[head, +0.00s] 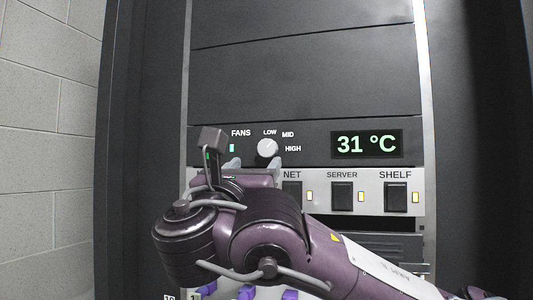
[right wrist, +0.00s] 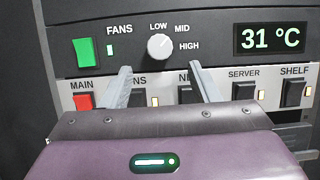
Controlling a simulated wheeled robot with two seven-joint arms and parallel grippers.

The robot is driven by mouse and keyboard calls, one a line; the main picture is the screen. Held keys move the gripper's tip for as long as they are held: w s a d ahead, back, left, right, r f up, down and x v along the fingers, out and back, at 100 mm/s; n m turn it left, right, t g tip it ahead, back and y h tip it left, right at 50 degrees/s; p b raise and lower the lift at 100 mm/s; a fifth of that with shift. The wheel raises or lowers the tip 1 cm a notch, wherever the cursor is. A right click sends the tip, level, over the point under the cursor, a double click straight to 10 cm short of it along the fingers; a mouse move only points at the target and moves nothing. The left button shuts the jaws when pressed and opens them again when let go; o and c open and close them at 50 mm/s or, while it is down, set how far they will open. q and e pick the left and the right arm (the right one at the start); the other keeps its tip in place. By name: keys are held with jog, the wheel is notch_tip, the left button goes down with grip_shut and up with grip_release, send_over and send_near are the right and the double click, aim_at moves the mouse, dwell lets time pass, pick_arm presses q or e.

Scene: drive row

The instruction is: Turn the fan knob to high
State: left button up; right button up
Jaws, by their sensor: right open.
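The fan knob (head: 267,148) is a round, light grey dial on the dark panel, with LOW, MID and HIGH printed around it. It also shows in the right wrist view (right wrist: 160,47); its pointer mark is too faint to read surely. My right gripper (head: 255,164) is open and empty, just below the knob and apart from it. In the right wrist view its two fingers (right wrist: 160,71) reach up toward the panel, one to each side below the knob. The wrist hides part of the switch row in the head view. My left gripper is not in view.
A display (head: 367,144) reads 31 °C. A green switch (right wrist: 86,52) is left of the knob. Below runs a switch strip with a red MAIN switch (right wrist: 83,102), NET, SERVER (head: 341,196) and SHELF (head: 396,197). The panel above is clear.

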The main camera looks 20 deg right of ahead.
aim_at(266, 151)
jog(key=p+x, duration=0.2)
jog(key=x, duration=0.3)
jog(key=shift+w+d+r, duration=0.15)
jog(key=shift+r, duration=0.1)
jog(key=shift+w+d+r+p, duration=0.1)
jog(key=shift+w+d+p, duration=0.25)
jog(key=shift+w, duration=0.25)
